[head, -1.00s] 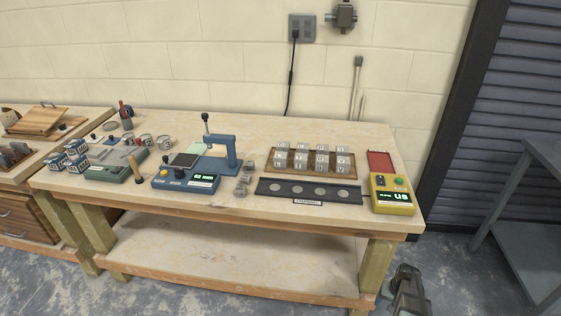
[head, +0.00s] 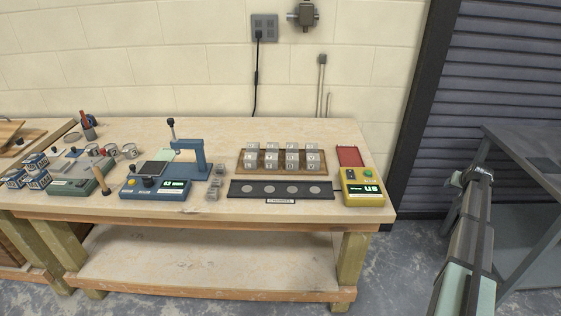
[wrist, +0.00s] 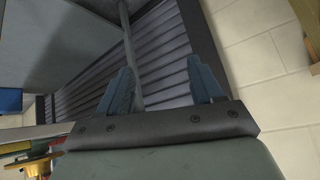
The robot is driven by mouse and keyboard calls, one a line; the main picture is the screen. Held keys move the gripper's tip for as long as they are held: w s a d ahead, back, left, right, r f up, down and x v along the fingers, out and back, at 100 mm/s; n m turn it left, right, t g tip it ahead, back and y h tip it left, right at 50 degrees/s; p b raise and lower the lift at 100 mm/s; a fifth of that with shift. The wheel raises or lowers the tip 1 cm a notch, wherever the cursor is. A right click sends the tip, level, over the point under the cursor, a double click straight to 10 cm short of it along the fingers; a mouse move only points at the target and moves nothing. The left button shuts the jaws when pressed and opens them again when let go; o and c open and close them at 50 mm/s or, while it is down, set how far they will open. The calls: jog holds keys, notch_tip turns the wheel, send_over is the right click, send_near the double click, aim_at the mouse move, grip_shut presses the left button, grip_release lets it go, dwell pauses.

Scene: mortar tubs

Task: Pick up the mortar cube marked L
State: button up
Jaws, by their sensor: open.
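Several grey mortar cubes (head: 292,160) stand in two rows on a wooden tray (head: 281,175) towards the back right of the bench in the head view. Their tops and fronts carry pale letter marks, too small to read surely, so I cannot tell which cube is marked L. My gripper (wrist: 160,80) shows in the wrist view with its two blue-grey fingers apart and nothing between them. It faces the dark slatted shutter and a grey table, away from the cubes. In the head view my arm is at the right, beyond the bench end, and its fingers cannot be made out.
A dark strip with round pale discs (head: 292,189) lies before the tray. A yellow meter (head: 362,190) is right of it. A blue press device (head: 158,188) and small grey pieces (head: 213,192) lie left. A grey table (head: 525,150) stands at the far right.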

jog(key=w+a+r+n, duration=0.2)
jog(key=w+r, duration=0.4)
jog(key=r, duration=0.4)
jog(key=w+a+r+n+g+y, duration=0.15)
jog(key=w+a+n, duration=0.25)
jog(key=a, duration=0.8)
jog(key=w+a+r+n+t+y, duration=0.1)
jog(key=w+a+n+y, duration=0.25)
jog(key=a, duration=0.85)
jog(key=n+g+y, duration=0.2)
jog(key=n+g, duration=0.5)
jog(key=n, duration=0.7)
send_near(251, 156)
jog(key=x, duration=0.5)
jog(key=shift+a, duration=0.4)
jog(key=shift+d+x, duration=0.15)
jog(key=shift+x, duration=1.2)
jog(key=shift+d+x, duration=0.15)
jog(key=shift+x, duration=1.2)
jog(key=shift+w+f, duration=0.1)
jog(key=shift+c, duration=0.3)
